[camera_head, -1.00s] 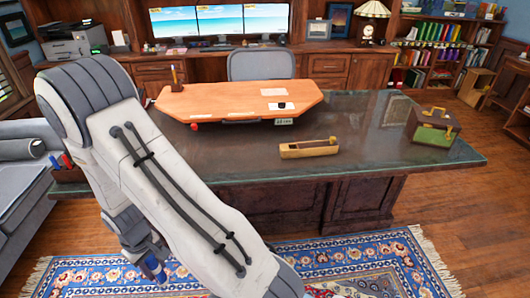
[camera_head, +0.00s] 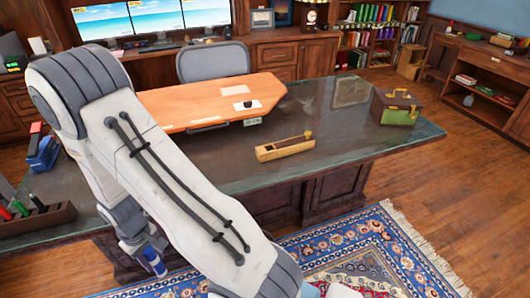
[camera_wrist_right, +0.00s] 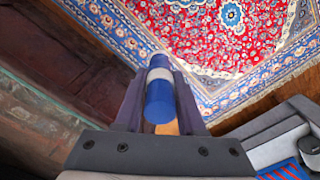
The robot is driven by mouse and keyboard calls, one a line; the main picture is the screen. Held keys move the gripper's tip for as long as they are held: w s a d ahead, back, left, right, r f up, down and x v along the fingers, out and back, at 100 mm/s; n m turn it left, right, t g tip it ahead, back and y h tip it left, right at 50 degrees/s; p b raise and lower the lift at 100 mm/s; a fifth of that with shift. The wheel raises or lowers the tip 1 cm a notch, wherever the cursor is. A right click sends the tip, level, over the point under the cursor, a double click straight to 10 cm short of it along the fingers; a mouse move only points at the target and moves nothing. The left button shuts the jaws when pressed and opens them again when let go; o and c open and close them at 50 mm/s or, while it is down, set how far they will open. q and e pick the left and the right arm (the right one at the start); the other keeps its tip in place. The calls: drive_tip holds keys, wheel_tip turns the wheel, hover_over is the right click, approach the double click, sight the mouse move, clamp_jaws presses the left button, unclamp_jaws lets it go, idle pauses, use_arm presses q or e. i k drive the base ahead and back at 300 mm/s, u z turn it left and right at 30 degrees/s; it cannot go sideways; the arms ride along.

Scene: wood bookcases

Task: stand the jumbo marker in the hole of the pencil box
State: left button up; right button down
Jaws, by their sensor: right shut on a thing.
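The jumbo marker (camera_wrist_right: 158,92) is a thick blue cylinder with a pale band. In the right wrist view it sits between the fingers of my right gripper (camera_wrist_right: 160,110), which is shut on it. In the head view my right gripper (camera_head: 150,256) hangs low in front of the desk, with the blue marker (camera_head: 157,267) tilted at its end. A dark wooden box (camera_head: 45,221) with several coloured markers standing in it, seemingly the pencil box, is on the desk at far left. It is up and left of the gripper, and they are apart. Its free hole cannot be made out. My left gripper is out of view.
The dark desk (camera_head: 345,140) bears a long yellow wooden box (camera_head: 285,149), an orange top (camera_head: 200,105), a green-and-brown case (camera_head: 397,108) and a blue-and-red item (camera_head: 42,152). My right arm hides part of its left side. A patterned rug (camera_head: 400,260) lies in front.

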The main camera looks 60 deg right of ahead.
sight(269, 155)
drive_tip(key=z, duration=1.4)
drive_tip(key=i, duration=1)
